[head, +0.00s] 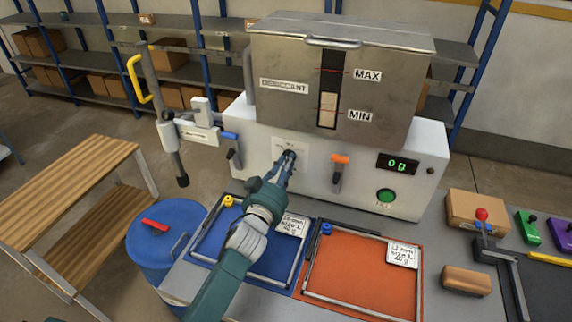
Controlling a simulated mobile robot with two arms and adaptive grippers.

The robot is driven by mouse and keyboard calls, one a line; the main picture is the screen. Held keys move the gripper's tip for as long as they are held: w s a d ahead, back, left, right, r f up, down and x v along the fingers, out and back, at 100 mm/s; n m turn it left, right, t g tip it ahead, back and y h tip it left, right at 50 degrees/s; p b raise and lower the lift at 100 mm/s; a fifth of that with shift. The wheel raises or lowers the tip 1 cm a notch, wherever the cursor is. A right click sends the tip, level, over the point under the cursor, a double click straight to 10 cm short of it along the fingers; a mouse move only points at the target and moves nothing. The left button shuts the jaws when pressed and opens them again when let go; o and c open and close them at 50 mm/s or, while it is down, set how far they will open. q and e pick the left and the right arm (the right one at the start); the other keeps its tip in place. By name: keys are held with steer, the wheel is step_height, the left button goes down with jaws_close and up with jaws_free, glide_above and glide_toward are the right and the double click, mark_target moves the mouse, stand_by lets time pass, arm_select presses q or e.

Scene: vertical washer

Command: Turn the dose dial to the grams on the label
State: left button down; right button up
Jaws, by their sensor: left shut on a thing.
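The dose dial (286,155) is on the white plate on the front of the white dosing machine (320,190), mostly hidden behind my gripper. My left gripper (287,160) reaches up from the bottom and is shut on the dial. The display (398,163) on the right of the machine reads 0 g in green. A paper label (292,225) lies at the blue tray (210,245), partly beside my arm. A second label (402,255) lies at the orange tray (360,275). Both seem to say size L with a gram figure too small to read surely. My right gripper is not in view.
A steel desiccant hopper (280,65) with MAX and MIN marks tops the machine. An orange-handled lever (339,160) and a green button (386,195) are right of the dial. A blue drum (160,255) stands left; a cardboard box (475,212) sits right.

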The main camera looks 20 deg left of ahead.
arm_select(q)
steer(key=shift+m, duration=0.3)
steer(key=m, duration=0.8)
steer(key=shift+f+m, duration=0.25)
steer(key=shift+m, duration=0.45)
steer(key=c, duration=1.7)
jaws_free()
steer(key=shift+o, duration=0.2)
